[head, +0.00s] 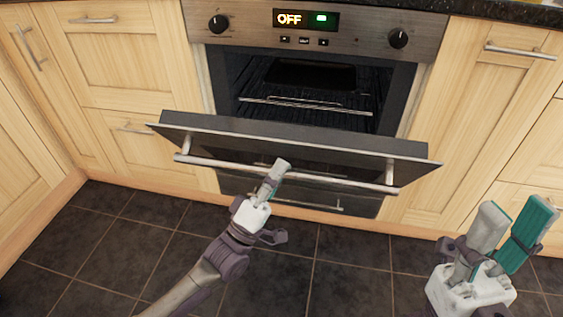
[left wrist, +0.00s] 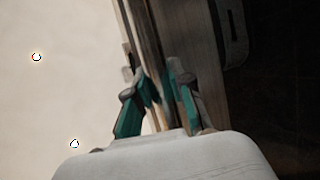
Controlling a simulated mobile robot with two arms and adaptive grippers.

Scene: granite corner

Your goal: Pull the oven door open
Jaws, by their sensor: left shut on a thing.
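The oven door (head: 300,137) is partly open in the head view, tilted out from its top edge, with the dark oven cavity (head: 300,85) showing above it. A silver bar handle (head: 335,180) runs along the door's front. My left gripper (head: 277,172) is at the middle of this handle and shut on it. In the left wrist view the two teal-padded fingers (left wrist: 158,95) close around the bar, and the contact itself is partly hidden. My right gripper (head: 514,228) is at the lower right, apart from the door, with its fingers spread and nothing between them.
Wooden cabinets with bar handles flank the oven on the left (head: 125,60) and right (head: 480,110). A lower drawer with a handle (head: 300,204) sits under the door. The dark tiled floor (head: 330,270) in front is clear. The control panel (head: 310,27) reads OFF.

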